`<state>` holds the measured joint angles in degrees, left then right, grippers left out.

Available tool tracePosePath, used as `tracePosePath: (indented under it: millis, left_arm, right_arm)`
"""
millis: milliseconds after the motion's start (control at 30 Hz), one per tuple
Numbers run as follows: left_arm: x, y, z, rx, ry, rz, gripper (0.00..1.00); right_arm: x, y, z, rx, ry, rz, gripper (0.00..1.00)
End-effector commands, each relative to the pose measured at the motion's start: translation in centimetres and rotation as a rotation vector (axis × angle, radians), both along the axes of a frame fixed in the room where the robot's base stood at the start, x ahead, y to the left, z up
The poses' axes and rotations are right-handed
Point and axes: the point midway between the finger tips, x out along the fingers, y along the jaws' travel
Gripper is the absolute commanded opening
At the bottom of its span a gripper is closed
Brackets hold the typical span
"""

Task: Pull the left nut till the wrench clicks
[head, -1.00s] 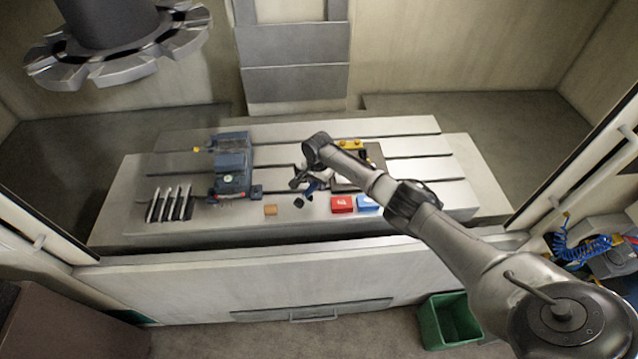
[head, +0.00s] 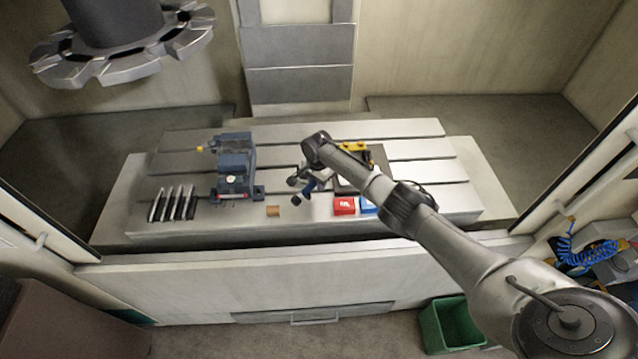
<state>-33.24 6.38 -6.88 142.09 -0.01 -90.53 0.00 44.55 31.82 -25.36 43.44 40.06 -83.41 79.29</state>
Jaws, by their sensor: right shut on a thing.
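My right gripper (head: 313,176) is over the machine table, to the right of the blue vise (head: 236,162). It is shut on a small blue-and-dark tool, apparently the wrench (head: 309,187). The tool is tilted, with dark ends at its left and lower side. The wrist hides part of it. The vise stands left of centre on the table, with an orange-yellow knob at its far left. The nuts are too small to tell apart, and I cannot tell whether the wrench touches one. My left gripper is not in view.
A dark tray (head: 378,155) lies behind my wrist. A grey spindle head (head: 120,60) hangs at upper left.

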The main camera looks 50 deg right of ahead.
Motion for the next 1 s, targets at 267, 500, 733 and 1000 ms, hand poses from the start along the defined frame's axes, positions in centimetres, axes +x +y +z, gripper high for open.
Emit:
tracePosePath:
  millis: [267,500,733,1000]
  left_arm:
    - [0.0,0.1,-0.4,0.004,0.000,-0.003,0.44]
    - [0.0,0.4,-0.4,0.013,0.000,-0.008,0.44]
    - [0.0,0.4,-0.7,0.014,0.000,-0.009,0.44]
    - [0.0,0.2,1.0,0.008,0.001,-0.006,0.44]
  right_arm:
    - [0.3,0.0,-0.4,-0.002,0.003,-0.030,0.00]
    - [0.3,0.0,-0.4,-0.002,0.003,-0.031,0.00]
    - [0.5,0.0,-0.5,-0.001,0.003,-0.044,0.00]
    - [-0.2,-0.1,0.0,0.000,0.005,-0.007,0.00]
